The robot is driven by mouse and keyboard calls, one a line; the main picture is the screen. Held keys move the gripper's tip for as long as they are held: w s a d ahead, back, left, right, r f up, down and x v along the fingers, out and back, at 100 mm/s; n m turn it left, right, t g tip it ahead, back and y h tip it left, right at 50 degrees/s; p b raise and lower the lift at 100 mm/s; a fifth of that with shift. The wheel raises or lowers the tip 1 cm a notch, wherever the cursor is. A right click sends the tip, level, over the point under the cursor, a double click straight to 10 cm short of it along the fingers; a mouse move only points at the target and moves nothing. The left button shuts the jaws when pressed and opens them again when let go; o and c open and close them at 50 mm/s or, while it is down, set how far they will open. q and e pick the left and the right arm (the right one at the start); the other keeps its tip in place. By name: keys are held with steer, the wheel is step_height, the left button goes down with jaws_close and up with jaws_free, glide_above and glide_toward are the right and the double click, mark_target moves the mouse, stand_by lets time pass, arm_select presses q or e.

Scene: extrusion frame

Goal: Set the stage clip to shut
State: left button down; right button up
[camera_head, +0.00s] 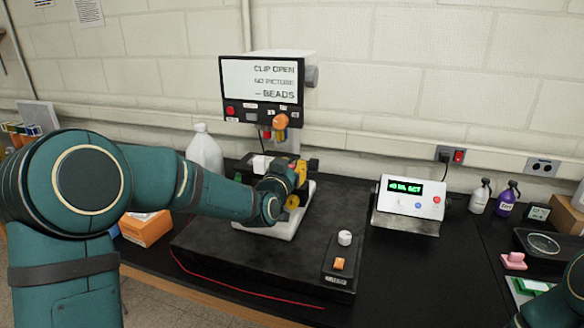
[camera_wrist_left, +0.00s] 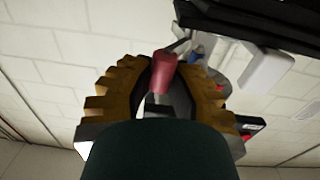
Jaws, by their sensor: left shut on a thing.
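The instrument's screen (camera_head: 260,82) reads "CLIP OPEN", "NO PICTURE" and "BEADS". Below it is the white stage base (camera_head: 285,226), largely covered by my left arm. My left gripper (camera_head: 298,184) is at the stage, its yellow-brown fingers pointing away from me. In the left wrist view, my left gripper (camera_wrist_left: 165,68) has its two toothed fingers on either side of a red handle (camera_wrist_left: 163,72), shut on it. The handle looks like the stage clip's lever; the clip itself is mostly hidden. My right gripper is out of view.
The instrument stands on a black slab (camera_head: 215,245) with a knob (camera_head: 344,238) and an orange switch (camera_head: 339,263). A white display box (camera_head: 410,203) stands to the right. A white jug (camera_head: 204,150) and an orange box (camera_head: 146,229) are to the left. The slab's front is clear.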

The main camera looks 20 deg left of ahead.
arm_select(q)
steer(key=shift+d, duration=0.1)
steer(key=shift+w+d+n+y, duration=0.1)
steer(key=shift+d+n+y, duration=0.1)
steer(key=shift+n+y, duration=0.35)
steer(key=shift+w+d+n+y, duration=0.2)
steer(key=shift+n+y, duration=0.25)
steer(key=shift+y, duration=0.5)
steer(key=n+g+y+p, duration=0.1)
steer(key=n+y, duration=0.1)
steer(key=y, duration=0.1)
steer(key=w+n+g+y+p, duration=0.1)
steer(key=n+y+p, duration=0.1)
steer(key=y, duration=0.1)
steer(key=d+n+g+y+p, duration=0.1)
steer(key=n+y, duration=0.1)
steer(key=shift+w+d+r+y+p, duration=0.1)
steer(key=shift+w+r+y+p, duration=0.05)
steer(key=shift+w+y+p, duration=0.25)
steer(key=shift+w+n+g+y+p, duration=0.35)
steer(key=shift+n+g+y+p, duration=0.4)
steer(key=shift+n+g+y, duration=0.3)
steer(key=shift+w+n+g+y+p, duration=0.3)
steer(key=shift+n+g+y+p, duration=0.5)
steer(key=shift+g+y, duration=0.35)
